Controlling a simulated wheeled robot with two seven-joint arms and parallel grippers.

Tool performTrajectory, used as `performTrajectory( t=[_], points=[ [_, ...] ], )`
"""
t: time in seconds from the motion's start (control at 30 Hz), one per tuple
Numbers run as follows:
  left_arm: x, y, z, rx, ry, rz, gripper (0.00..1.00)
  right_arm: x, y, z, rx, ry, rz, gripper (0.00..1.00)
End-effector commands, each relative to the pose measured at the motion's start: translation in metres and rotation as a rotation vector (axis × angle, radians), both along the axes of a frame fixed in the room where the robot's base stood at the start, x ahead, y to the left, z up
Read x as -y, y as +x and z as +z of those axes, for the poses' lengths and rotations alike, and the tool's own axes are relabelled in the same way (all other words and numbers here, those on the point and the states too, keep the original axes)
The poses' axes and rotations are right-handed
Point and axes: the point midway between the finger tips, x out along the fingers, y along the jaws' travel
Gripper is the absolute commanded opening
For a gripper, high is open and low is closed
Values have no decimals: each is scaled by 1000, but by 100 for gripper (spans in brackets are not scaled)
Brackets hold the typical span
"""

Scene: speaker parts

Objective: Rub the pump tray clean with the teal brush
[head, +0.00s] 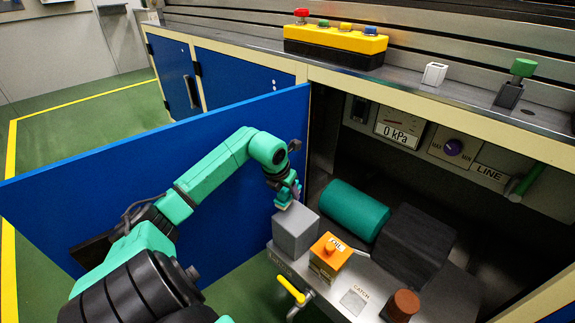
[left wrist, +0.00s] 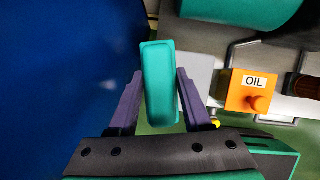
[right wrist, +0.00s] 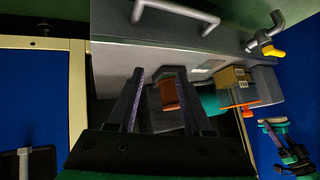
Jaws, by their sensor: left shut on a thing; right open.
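My left gripper (head: 288,194) is shut on the teal brush (left wrist: 160,85), whose teal back shows between its fingers in the left wrist view. In the head view the gripper is by the grey block (head: 296,232) at the left of the metal pump tray (head: 372,285); the brush's underside is hidden. The tray bears a teal cylinder (head: 354,210), a black block (head: 414,245), an orange OIL box (head: 331,250) and a brown cap (head: 403,304). My right gripper (right wrist: 164,88) is open; the brown cap (right wrist: 170,96) appears between its fingers, and I cannot tell whether they touch it.
An open blue door (head: 230,240) stands left of the tray, behind my left arm. A yellow-handled valve (head: 291,289) sticks out at the tray's front. The counter above holds a yellow button box (head: 335,42), a white switch (head: 434,74) and a green knob (head: 523,68).

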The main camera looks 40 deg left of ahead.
Motion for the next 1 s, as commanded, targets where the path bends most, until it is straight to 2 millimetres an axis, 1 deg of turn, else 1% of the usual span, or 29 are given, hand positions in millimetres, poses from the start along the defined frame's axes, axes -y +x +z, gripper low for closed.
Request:
performTrajectory(
  t=[0.03,0.1,0.63,0.8,1.0],
  points=[
    [-1,0,5,1,0,0,0,4,0,5,-16,-13,1,50],
    [-2,1,9,1,1,-1,0,9,-2,7,-43,-34,1,50],
    [-8,2,29,1,0,-3,0,43,-17,26,-209,-151,-5,50],
    [-8,2,31,1,0,-3,0,48,-20,28,-237,-169,-7,50],
    [-8,2,31,1,0,-3,0,48,-21,28,-239,-170,-8,50]
  ],
)
